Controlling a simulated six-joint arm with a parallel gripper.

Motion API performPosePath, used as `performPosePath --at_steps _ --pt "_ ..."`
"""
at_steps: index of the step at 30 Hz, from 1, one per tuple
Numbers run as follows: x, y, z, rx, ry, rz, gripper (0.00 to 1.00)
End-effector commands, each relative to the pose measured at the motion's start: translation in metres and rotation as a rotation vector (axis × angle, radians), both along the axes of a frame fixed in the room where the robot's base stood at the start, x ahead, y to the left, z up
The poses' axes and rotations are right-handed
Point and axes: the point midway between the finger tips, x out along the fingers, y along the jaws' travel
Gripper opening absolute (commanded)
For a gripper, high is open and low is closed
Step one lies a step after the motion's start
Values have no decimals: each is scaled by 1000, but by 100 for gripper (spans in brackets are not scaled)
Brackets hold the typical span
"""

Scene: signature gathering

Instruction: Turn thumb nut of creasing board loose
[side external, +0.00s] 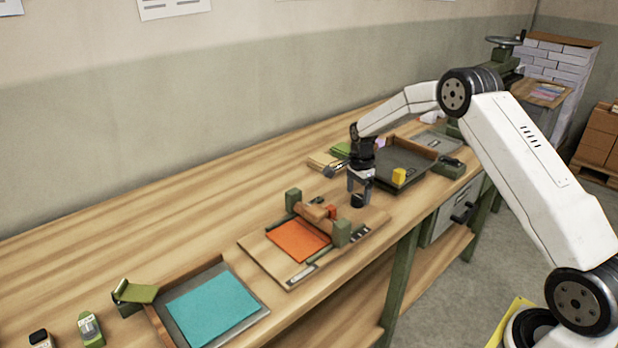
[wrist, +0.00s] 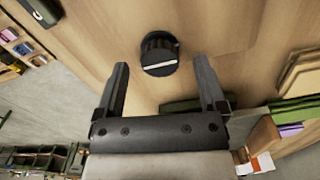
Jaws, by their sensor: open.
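The creasing board (side external: 268,255) is a wooden board on the bench, with an orange sheet (side external: 298,240) on it, a wooden roller and green end blocks. Its thumb nut (side external: 357,201) is a small black round knob near the board's far right end. In the wrist view the thumb nut (wrist: 159,60) is ribbed, with a white line across its top. My gripper (side external: 359,191) points down just above the nut. In the wrist view my gripper (wrist: 161,64) is open and empty, with one finger on either side of the nut and gaps on both sides.
A grey tray (side external: 257,306) with a teal sheet (side external: 212,310) is at the front left. Green blocks stand near the nut. The bench's back left is clear.

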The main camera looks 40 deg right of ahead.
Motion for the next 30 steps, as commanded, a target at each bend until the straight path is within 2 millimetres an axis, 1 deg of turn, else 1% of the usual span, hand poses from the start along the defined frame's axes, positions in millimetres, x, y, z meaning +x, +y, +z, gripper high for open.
performPosePath --at_steps 4,12,13,14,15,17,18,21,30 --pt "0 0 -7 0 0 0 90" --pt "0 0 -8 0 -1 0 90" --pt "0 0 -8 0 -1 0 84" --pt "0 0 -8 0 -1 0 74" --pt "0 0 -8 0 -1 0 62" --pt "0 0 -8 0 -1 0 43" --pt "0 0 -8 0 -1 0 30" --pt "0 0 -8 0 -1 0 0" --pt "0 0 -8 0 -1 22 0"
